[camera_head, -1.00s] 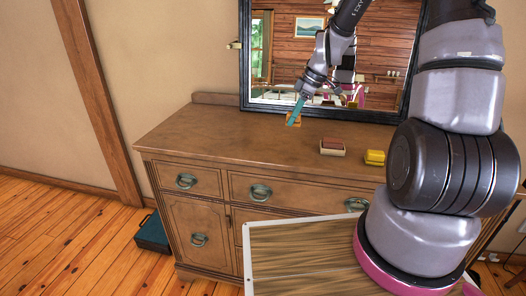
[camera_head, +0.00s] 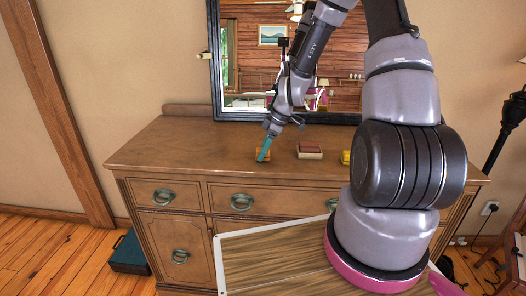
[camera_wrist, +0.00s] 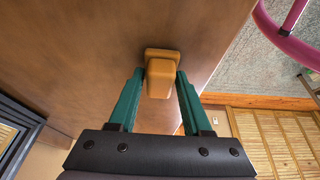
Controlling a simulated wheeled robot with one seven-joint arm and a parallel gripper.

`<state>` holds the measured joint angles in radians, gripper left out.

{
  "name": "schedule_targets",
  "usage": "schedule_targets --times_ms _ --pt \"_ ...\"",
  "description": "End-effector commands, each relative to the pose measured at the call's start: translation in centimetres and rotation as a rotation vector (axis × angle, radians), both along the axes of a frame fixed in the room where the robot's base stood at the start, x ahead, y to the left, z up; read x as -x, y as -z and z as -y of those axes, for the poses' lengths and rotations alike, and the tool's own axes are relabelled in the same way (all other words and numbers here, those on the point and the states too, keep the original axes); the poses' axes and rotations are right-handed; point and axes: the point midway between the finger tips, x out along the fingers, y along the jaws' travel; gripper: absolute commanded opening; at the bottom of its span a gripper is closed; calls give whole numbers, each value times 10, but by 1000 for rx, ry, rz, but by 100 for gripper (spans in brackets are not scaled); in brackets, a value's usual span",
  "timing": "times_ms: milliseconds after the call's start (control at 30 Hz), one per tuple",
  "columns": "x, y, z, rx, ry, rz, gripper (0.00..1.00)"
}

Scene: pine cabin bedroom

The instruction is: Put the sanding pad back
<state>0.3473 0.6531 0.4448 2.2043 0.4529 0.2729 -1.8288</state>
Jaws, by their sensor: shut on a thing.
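One end of the block is wider than the rest. I cannot tell whether its underside touches the dresser. A pale tray (camera_head: 310,155) holding a reddish-brown block (camera_head: 310,147) stands to the right.
A yellow item (camera_head: 346,157) sits right of the tray, partly hidden by my arm. A framed mirror (camera_head: 216,75) stands behind. The dresser's left top is clear. A teal case (camera_head: 129,255) lies on the floor at left. A wood-patterned panel (camera_head: 275,255) is in front of the dresser.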

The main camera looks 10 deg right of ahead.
Motion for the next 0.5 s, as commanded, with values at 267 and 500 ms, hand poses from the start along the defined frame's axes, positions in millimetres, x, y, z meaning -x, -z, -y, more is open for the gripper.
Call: schedule_targets --times_ms 267,500 --pt "0 1 0 0 0 0 4" --pt "0 3 0 0 0 0 79"
